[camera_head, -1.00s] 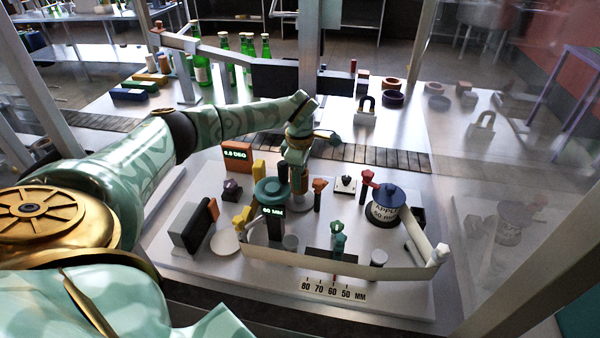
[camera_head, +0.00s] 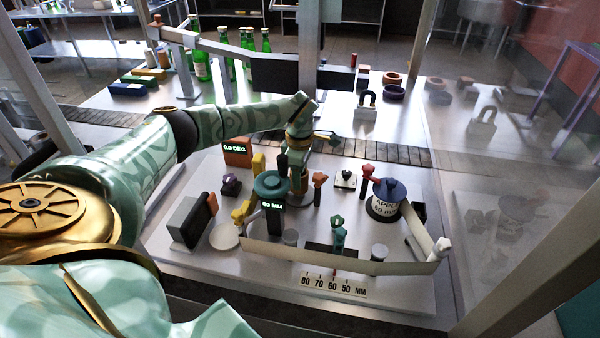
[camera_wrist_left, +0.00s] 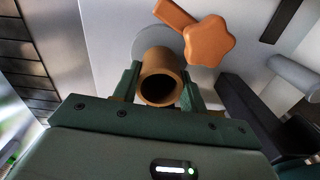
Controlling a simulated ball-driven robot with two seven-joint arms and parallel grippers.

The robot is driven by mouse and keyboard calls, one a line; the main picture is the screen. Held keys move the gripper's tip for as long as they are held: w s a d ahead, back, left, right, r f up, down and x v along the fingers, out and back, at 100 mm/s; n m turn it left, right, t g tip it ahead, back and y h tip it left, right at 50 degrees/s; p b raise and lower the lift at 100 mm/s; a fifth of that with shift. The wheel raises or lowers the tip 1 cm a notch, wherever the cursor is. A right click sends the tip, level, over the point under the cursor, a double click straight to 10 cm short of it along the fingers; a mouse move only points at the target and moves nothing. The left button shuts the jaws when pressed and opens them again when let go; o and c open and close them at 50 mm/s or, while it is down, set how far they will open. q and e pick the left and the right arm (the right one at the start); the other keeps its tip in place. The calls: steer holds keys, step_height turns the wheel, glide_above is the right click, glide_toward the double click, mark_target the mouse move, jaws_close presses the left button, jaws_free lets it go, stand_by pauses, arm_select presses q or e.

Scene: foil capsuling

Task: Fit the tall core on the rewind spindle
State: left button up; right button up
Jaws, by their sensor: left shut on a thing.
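My left gripper (camera_head: 298,168) is shut on the tall core, a brown tube (camera_wrist_left: 162,72), and points down over the board. In the wrist view the core sits between the green fingers, its dark open end towards the camera. A round grey disc (camera_wrist_left: 147,43) shows behind the core's far end. The core looks nearly in line with it. The rewind spindle itself is not clearly seen; the core and gripper cover that spot, so I cannot tell whether the core is around it. My right gripper is not in view.
An orange star knob (camera_wrist_left: 210,41) is close beside the core. A dark green-topped post (camera_head: 271,187) stands left of the gripper, and a labelled foil roll (camera_head: 384,207) stands to the right. A pale foil strip (camera_head: 320,262) runs along the board's front.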

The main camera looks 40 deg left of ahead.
arm_select(q)
steer(key=shift+f, duration=0.35)
steer(key=shift+f, duration=0.15)
steer(key=shift+f, duration=0.2)
steer(key=shift+f, duration=0.15)
stand_by(0.6)
steer(key=o, duration=1)
steer(key=shift+o, duration=0.2)
step_height(320, 180, up, 16)
steer(key=p, duration=0.1)
steer(key=shift+p, duration=0.3)
steer(key=shift+r, duration=0.2)
